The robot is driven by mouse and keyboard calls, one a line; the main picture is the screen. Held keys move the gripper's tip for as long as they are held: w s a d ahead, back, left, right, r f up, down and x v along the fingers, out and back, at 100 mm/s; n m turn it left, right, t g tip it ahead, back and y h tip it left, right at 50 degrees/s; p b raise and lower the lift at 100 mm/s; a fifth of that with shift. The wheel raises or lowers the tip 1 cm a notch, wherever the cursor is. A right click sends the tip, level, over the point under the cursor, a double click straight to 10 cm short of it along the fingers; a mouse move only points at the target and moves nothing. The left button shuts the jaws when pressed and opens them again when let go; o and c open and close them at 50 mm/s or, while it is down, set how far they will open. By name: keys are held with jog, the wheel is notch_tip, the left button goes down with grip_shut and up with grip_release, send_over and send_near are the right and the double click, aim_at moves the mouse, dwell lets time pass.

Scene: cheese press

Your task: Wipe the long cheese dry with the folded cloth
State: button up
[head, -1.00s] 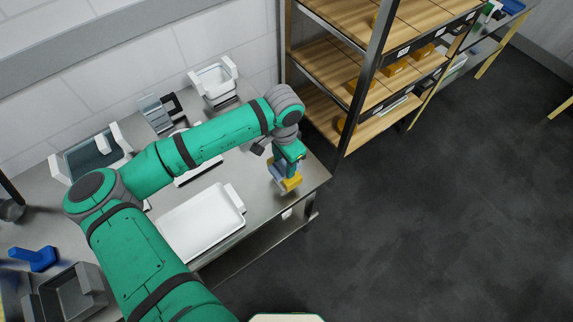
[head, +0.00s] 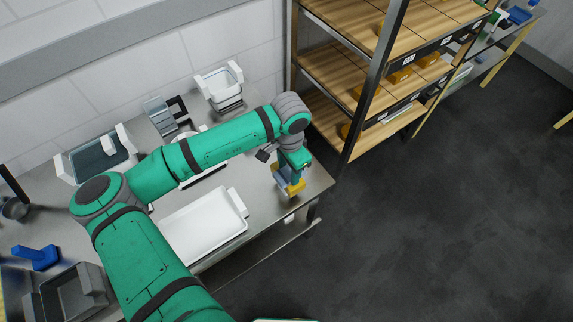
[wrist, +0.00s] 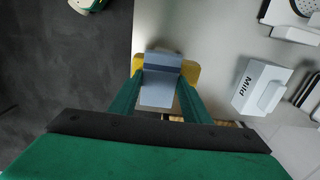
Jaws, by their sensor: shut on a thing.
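The long cheese (head: 297,189) is a yellow block at the right end of the steel table. In the wrist view the cheese (wrist: 190,72) shows on both sides of the cloth, its middle hidden. The folded cloth (wrist: 161,88) is grey-blue with a darker band. It also shows in the head view (head: 282,182). My gripper (head: 289,177) is shut on the cloth, with one green finger on each side of it in the wrist view (wrist: 160,84). The cloth is over the cheese; I cannot tell whether they touch.
A white tray (head: 203,227) lies left of the cheese. A white block-shaped piece marked "Mild" (wrist: 262,86) stands beside it in the wrist view. A wooden shelf rack (head: 345,75) with yellow cheeses rises close behind, to the right. The table edge and dark floor are close by.

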jog(key=shift+s+d, duration=0.25)
jog(key=shift+s, duration=0.1)
jog(key=shift+w, duration=0.1)
jog(key=shift+w+a+f, duration=0.1)
jog(key=shift+w+a, duration=0.95)
jog(key=shift+w, duration=0.3)
jog(key=shift+s+d, duration=0.55)
jog(key=shift+s, duration=0.2)
jog(key=shift+s+d, duration=0.55)
jog(key=shift+s, duration=0.2)
jog(key=shift+a, duration=0.1)
jog(key=shift+w+a+r, duration=0.1)
jog(key=shift+w+a, duration=0.4)
jog(key=shift+w, duration=0.25)
jog(key=shift+w+a+r, duration=0.1)
jog(key=shift+w+a, duration=0.4)
jog(key=shift+w, duration=0.25)
jog(key=shift+s+d, duration=0.55)
jog(key=shift+s, duration=0.2)
jog(key=shift+s+d, duration=0.55)
jog(key=shift+s, duration=0.15)
